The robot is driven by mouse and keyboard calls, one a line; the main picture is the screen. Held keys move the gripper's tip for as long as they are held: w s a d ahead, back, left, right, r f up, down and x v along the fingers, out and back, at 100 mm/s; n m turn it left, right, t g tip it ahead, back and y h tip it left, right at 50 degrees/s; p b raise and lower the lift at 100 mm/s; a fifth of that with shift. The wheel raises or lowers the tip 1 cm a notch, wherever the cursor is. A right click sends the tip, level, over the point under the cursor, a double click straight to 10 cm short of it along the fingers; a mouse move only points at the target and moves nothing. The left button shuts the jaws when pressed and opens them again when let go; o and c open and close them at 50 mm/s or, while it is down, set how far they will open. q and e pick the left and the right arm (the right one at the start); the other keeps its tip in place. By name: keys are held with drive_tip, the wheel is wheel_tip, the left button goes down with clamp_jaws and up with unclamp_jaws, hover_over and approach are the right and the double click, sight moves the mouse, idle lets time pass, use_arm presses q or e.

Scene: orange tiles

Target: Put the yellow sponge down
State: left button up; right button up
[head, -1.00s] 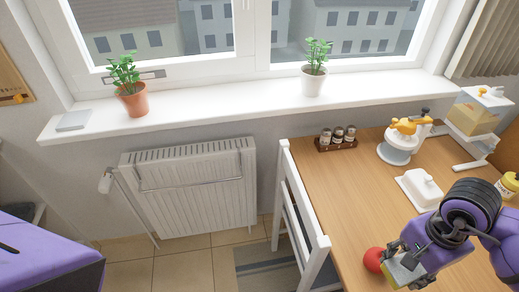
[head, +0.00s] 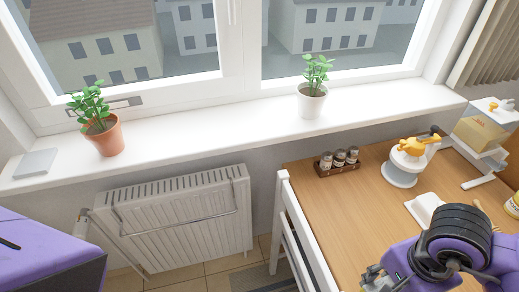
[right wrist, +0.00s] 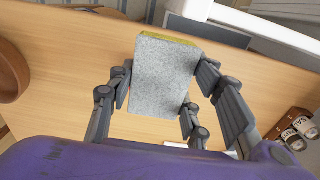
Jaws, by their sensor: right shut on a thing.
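The yellow sponge (right wrist: 165,75) is between the fingers of my right gripper (right wrist: 160,95) in the right wrist view. Its rough grey face is towards the camera, and a thin yellow edge shows at the top. The gripper is shut on its sides, above the wooden table (right wrist: 60,80). Whether the sponge touches the table cannot be told. In the head view my right gripper (head: 374,280) is at the bottom edge, partly cut off, and the sponge is not clearly seen there. My left gripper is not in view.
On the table (head: 330,210) stand a spice rack (head: 338,162), a white and orange appliance (head: 408,160) and a white dish (head: 424,208). A brown round object (right wrist: 10,70) is at the left in the right wrist view. A white chair (head: 295,230) stands at the table's left edge.

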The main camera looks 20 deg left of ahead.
drive_tip(key=w+f, duration=0.3)
drive_tip(key=w, duration=0.5)
hover_over(365, 261)
wheel_tip(365, 261, down, 6)
drive_tip(key=shift+s+f, duration=0.15)
drive_tip(key=shift+f, duration=0.05)
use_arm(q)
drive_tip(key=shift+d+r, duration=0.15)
use_arm(e)
drive_tip(key=shift+f, duration=1.65)
drive_tip(key=shift+f, duration=0.1)
drive_tip(key=o, duration=0.8)
drive_tip(key=shift+f, duration=0.15)
drive_tip(key=shift+c, duration=0.2)
drive_tip(key=o, duration=0.5)
drive_tip(key=shift+c, duration=0.2)
